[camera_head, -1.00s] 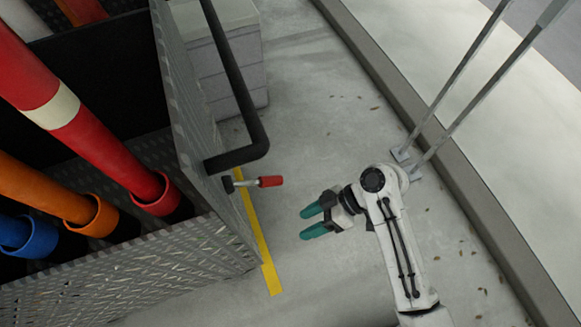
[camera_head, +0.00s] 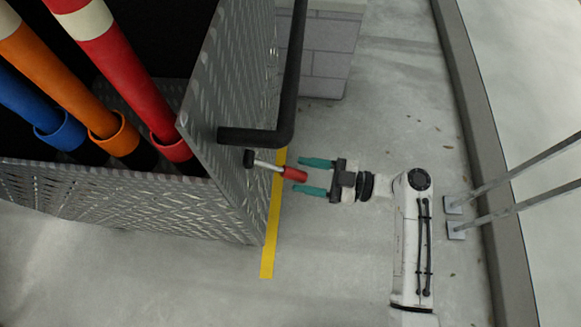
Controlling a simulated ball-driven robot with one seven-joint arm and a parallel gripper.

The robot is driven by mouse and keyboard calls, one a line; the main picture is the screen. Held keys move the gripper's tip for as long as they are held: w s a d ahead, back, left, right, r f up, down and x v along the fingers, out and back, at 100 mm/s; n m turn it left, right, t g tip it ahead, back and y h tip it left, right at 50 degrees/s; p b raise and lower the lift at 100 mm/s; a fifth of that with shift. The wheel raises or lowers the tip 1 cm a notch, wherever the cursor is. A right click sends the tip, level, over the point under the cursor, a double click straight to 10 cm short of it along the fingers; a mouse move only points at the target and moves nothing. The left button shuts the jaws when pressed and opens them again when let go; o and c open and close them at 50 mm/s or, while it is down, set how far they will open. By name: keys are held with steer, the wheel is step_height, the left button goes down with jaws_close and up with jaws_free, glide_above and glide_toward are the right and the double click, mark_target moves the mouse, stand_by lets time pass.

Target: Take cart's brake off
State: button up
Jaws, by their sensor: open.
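The cart (camera_head: 225,110) is a grey diamond-plate metal box at the left. Its brake lever (camera_head: 268,165) sticks out from the cart's right side, with a black pivot, a pale rod and a red grip (camera_head: 294,174). My gripper (camera_head: 312,177) has two teal fingers and is open, pointing left. The red grip's end lies at the mouth between the fingertips, one finger above it and one below in the picture. I cannot tell whether they are at the same height, and no finger is seen to touch it.
A black handle bar (camera_head: 290,85) bends out from the cart just above the lever. Red, orange and blue poles (camera_head: 105,50) stand in the cart. A grey block wall (camera_head: 328,50) is at the top. A yellow line (camera_head: 272,225) marks the floor. Free floor lies right, before a kerb (camera_head: 465,110).

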mark_target(280, 169)
steer(key=shift+w+a, duration=0.15)
steer(key=shift+a, duration=0.95)
steer(key=shift+w+a, duration=0.15)
steer(key=shift+a, duration=0.9)
jaws_close()
